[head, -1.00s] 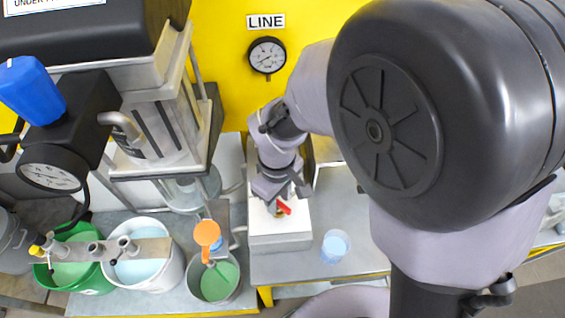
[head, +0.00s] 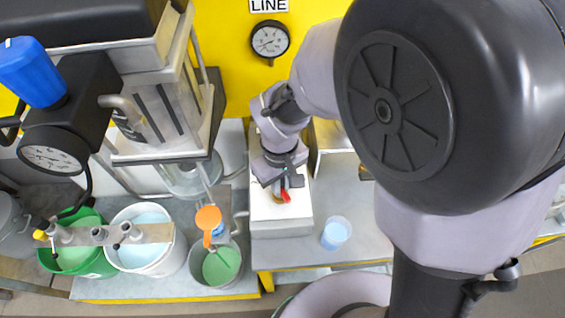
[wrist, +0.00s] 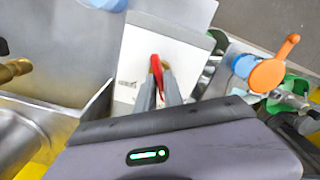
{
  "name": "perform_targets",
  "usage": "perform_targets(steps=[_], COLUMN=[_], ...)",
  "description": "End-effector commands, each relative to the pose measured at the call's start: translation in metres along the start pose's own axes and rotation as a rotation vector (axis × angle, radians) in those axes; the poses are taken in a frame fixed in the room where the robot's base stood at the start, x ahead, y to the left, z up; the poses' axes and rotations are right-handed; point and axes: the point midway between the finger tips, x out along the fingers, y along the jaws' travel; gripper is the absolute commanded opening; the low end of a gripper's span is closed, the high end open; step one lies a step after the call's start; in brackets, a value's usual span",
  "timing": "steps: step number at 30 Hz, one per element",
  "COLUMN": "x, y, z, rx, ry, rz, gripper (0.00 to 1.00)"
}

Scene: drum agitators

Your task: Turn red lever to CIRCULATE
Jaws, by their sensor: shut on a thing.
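The red lever (head: 285,196) sits on top of a white box (head: 262,215) on the bench, in the middle of the head view. In the wrist view the red lever (wrist: 156,72) stands between and just beyond my fingertips. My gripper (wrist: 161,85) is shut on it, pointing down over the box; in the head view my gripper (head: 282,180) covers part of the lever's mount. Small dark print shows on the box's face in the wrist view, too small to read. I cannot make out a CIRCULATE mark.
A cup of blue liquid (head: 336,233) stands right of the box. Left are a bucket of green liquid with an orange-handled valve (head: 208,218), a white bucket (head: 145,270) and a green bucket (head: 98,268). A gauge (head: 270,40) hangs on the yellow wall behind.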

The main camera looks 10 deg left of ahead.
Motion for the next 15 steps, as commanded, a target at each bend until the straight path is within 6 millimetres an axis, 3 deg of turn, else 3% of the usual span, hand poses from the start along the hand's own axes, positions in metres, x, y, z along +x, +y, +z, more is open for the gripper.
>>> perform_targets(steps=[15], x=[0.0000], y=[0.0001], z=[-0.0006], rx=[0.392], ry=[0.002], rz=[0.000], gripper=[0.00])
